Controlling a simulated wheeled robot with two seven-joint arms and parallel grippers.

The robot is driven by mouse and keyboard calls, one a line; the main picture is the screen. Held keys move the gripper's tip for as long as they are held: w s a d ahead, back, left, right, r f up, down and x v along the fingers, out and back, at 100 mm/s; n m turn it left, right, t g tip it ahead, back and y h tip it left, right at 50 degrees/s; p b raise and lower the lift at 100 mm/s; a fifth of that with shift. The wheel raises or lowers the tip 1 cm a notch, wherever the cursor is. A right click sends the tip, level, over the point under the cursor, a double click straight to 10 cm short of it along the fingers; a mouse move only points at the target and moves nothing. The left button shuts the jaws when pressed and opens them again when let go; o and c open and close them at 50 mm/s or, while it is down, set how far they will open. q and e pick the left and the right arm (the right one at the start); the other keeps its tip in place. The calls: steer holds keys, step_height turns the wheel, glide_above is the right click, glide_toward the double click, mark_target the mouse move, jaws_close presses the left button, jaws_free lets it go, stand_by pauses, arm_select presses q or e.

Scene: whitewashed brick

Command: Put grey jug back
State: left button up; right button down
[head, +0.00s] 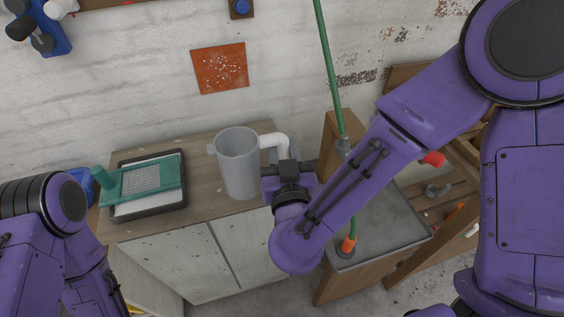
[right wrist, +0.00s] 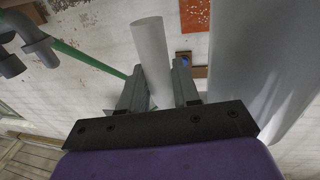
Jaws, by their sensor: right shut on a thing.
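The grey jug (head: 238,165) is at the cabinet top, upright or nearly so, with its handle (head: 272,141) to the right. My right gripper (head: 281,168) is at the handle's lower part, shut on it. In the right wrist view the handle (right wrist: 151,55) passes between the two fingers (right wrist: 158,90), and the jug's body (right wrist: 262,60) fills the right side. I cannot tell whether the jug's base touches the cabinet top. My left arm shows at the lower left of the head view, but its gripper is not visible.
The wooden cabinet top (head: 190,205) also holds a black tray (head: 150,213) with a teal-framed tool (head: 142,178) over it. A blue thing (head: 82,182) is left of the tray. A green pole (head: 327,65) stands right of the jug by a grey-topped wooden stand (head: 385,228).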

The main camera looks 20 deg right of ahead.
steer(key=w+d+f, duration=0.1)
steer(key=w+f, duration=0.2)
steer(key=w+d+f+p, duration=0.1)
steer(key=w+d+f, duration=0.1)
steer(key=w+f, duration=0.1)
steer(key=w+d+f+p, duration=0.1)
steer(key=w+f, duration=0.2)
steer(key=f, duration=0.2)
steer(key=shift+w+d+f, duration=0.15)
steer(key=shift+w, duration=0.2)
